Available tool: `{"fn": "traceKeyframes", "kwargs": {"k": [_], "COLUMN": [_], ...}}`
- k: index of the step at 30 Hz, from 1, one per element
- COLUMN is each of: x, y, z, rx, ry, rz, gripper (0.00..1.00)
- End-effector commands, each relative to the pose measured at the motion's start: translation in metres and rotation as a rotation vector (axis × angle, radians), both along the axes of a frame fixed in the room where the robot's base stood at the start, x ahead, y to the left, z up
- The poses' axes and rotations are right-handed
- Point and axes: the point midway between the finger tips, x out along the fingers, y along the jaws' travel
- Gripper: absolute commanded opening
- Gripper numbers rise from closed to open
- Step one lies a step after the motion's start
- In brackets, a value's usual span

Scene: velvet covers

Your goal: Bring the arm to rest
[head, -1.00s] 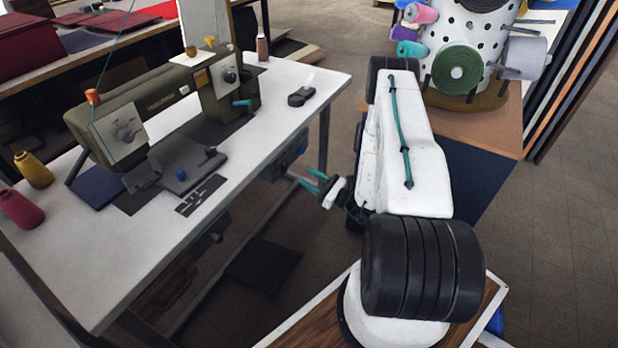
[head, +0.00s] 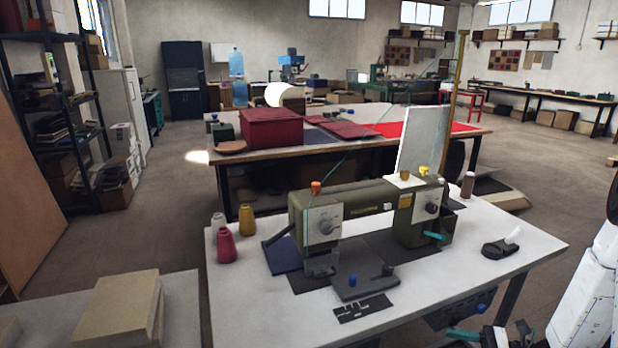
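My arm (head: 588,290) shows as white links at the right edge, mostly cut off by the frame. My gripper (head: 456,339) is at the bottom edge, in front of the white sewing table (head: 470,262) and near its front edge. One teal finger shows clearly; the rest is cut off below. The fingers stood apart in the earlier view, and nothing shows between them.
On the table stand an olive sewing machine (head: 360,208), thread cones (head: 226,246) and a black tape dispenser (head: 500,247). Cardboard boxes (head: 115,308) lie at lower left. A cutting table (head: 300,151) with dark red covers stands behind. Open floor (head: 120,240) shows at left.

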Motion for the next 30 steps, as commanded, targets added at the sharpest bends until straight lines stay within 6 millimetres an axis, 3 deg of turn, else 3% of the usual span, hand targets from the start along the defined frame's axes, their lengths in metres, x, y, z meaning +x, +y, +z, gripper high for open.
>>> {"fn": "traceKeyframes", "kwargs": {"k": [1, 3, 12, 21, 30], "x": [-0.006, -0.018, -0.075, -0.127, -0.167], "y": [0.009, 0.02, 0.05, 0.057, 0.057], "z": [0.021, 0.044, 0.122, 0.183, 0.236], "rx": [-0.054, -0.124, -0.458, -0.82, -1.184], "ry": [-0.025, -0.053, -0.198, -0.384, -0.61], "rz": [0.088, 0.203, 0.643, 0.989, 1.231], "gripper": [0.45, 0.45, 0.45, 0.45, 0.45]}}
